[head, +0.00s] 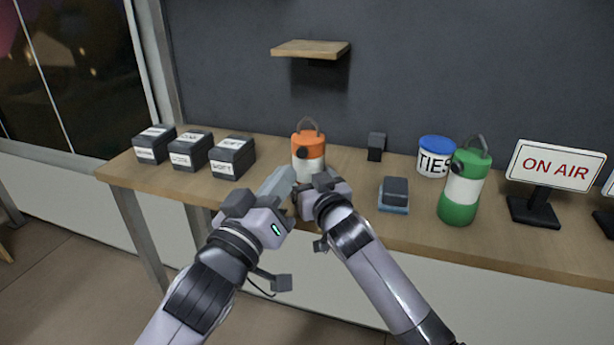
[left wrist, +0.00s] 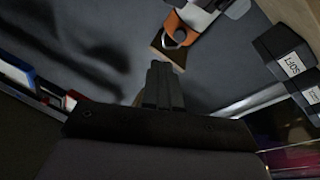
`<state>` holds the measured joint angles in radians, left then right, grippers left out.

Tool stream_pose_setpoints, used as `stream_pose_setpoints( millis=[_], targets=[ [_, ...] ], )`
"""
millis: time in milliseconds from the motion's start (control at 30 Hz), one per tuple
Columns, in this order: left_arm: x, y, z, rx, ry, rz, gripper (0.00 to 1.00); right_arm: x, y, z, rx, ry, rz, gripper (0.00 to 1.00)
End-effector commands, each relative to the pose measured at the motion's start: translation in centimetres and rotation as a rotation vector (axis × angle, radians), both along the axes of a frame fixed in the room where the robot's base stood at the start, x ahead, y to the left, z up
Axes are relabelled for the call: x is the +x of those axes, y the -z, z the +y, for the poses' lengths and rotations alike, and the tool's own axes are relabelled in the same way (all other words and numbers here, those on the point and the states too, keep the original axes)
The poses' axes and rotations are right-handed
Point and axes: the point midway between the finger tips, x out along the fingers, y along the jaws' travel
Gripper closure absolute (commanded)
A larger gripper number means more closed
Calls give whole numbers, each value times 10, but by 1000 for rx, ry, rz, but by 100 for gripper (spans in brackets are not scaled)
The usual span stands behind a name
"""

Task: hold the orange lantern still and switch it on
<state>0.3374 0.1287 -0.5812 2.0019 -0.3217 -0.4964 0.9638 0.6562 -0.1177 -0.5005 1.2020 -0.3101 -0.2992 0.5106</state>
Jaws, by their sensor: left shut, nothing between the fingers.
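The orange lantern (head: 309,143) stands upright on the wooden bench. It has an orange top, a white lower body, a dark carry handle and a round black knob on its front left. It also shows at the top of the left wrist view (left wrist: 193,15). My left gripper (head: 283,175) is shut and empty, just in front of the lantern and to its left; its closed fingers also show in the left wrist view (left wrist: 158,85). My right gripper (head: 319,183) is close in front of the lantern's lower body. Its fingertips are hidden, so I cannot tell whether they touch the lantern.
Several labelled black boxes (head: 190,150) stand left on the bench (head: 125,172). To the right are a small dark block (head: 376,146), a blue-grey block (head: 394,195), a TIES tub (head: 434,160), a green lantern (head: 462,190) and an ON AIR sign (head: 553,168). A shelf (head: 311,49) hangs above.

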Motion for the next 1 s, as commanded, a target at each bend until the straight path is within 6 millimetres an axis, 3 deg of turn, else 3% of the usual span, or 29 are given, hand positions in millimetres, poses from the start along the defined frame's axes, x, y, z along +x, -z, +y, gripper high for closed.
stream_pose_setpoints(
  millis=[500,767,1000],
  targets=[
    [-7,9,10,253,222,-492,100,0,1,0,-1,0,2,63],
    [-14,13,16,294,273,-595,100,0,1,0,-1,0,2,63],
    [2,12,11,295,277,-603,100,0,1,0,-1,0,2,63]
  ],
)
